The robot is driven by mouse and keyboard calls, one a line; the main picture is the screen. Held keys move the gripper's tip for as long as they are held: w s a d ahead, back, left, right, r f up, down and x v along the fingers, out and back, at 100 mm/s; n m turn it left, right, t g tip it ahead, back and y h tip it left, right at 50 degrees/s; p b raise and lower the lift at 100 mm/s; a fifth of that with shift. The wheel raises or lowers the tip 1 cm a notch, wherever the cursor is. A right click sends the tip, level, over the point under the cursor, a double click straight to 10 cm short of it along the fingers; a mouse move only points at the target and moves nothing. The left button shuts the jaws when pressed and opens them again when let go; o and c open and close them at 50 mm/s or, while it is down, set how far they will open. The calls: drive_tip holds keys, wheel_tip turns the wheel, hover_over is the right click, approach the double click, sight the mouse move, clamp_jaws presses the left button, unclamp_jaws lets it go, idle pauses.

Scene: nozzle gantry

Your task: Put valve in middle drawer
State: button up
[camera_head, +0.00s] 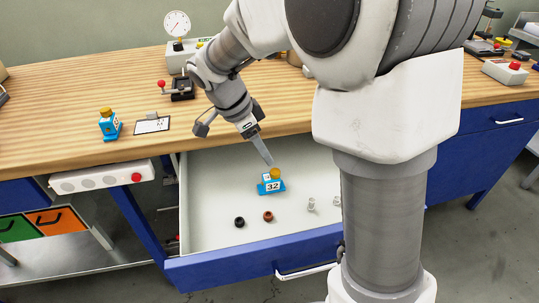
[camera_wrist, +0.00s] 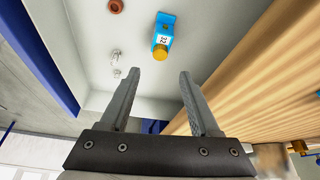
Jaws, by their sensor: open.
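A blue valve marked 32 with a gold cap (camera_head: 271,182) stands inside the open drawer (camera_head: 215,190), on its pale floor. The same valve shows in the wrist view (camera_wrist: 163,36), beyond my fingertips. My gripper (camera_head: 264,150) is above the drawer, just above and behind the valve. It also shows in the wrist view (camera_wrist: 171,82) with its two fingers apart and nothing between them. A second blue valve with a gold cap (camera_head: 109,125) stands on the wooden bench at the left.
A black ring (camera_head: 239,222), a brown ring (camera_head: 268,216) and small clear fittings (camera_head: 311,204) lie in the drawer. On the bench (camera_head: 60,120) are a gauge (camera_head: 177,24), a clamp with a red knob (camera_head: 178,90) and a white card (camera_head: 152,124). My body hides the drawer's right part.

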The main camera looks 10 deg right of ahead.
drive_tip(key=s+d+r+n+t+y, duration=0.1)
drive_tip(key=s+d+r+n+y, duration=0.1)
drive_tip(key=s+r+n, duration=0.55)
drive_tip(key=s+d+r+n+t+y, duration=0.1)
drive_tip(key=s+r+n+t+y, duration=0.1)
drive_tip(key=s+n, duration=0.6)
drive_tip(key=shift+s+r+n+t+y+p, duration=0.4)
drive_tip(key=shift+s+t, duration=0.5)
drive_tip(key=shift+s, duration=1.3)
